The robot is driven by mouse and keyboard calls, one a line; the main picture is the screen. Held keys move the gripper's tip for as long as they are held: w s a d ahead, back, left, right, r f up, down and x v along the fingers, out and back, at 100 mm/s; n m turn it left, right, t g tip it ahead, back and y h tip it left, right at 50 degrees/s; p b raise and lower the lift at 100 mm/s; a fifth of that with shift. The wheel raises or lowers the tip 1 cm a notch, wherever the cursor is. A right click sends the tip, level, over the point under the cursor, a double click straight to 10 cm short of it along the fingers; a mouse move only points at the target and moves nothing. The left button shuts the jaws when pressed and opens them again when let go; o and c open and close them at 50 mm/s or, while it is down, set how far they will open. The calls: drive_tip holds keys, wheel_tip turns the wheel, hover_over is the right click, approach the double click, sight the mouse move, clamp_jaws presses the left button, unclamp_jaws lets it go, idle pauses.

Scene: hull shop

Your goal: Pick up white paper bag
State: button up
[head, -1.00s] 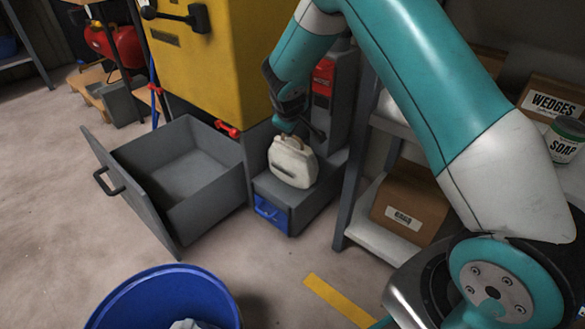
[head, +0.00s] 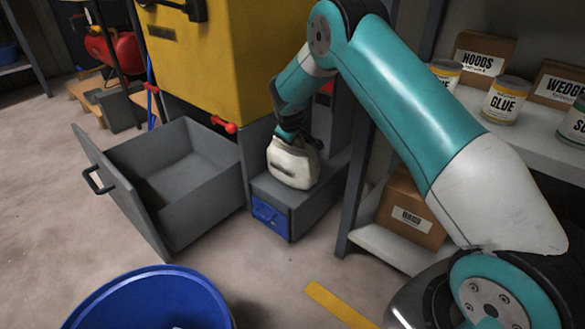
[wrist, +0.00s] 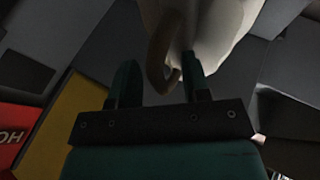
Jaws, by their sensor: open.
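The white paper bag (head: 292,165) stands upright on the grey cabinet ledge (head: 330,175), above a small blue drawer front. My gripper (head: 291,134) is right at the top of the bag in the head view and partly hides its handle. In the wrist view the bag (wrist: 218,32) fills the upper middle, and its brown loop handle (wrist: 158,62) reaches down between the two fingers of my gripper (wrist: 157,78). The fingers are apart. I cannot tell whether either finger touches the handle.
An open grey drawer (head: 133,200) stands to the left of the ledge. A blue bin (head: 85,312) is at the front. A shelf with cans and boxes (head: 408,207) is on the right. The yellow cabinet (head: 205,75) rises behind. Floor is clear at left.

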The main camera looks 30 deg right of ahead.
drive_tip(key=shift+r, duration=0.1)
drive_tip(key=shift+c, duration=0.3)
clamp_jaws()
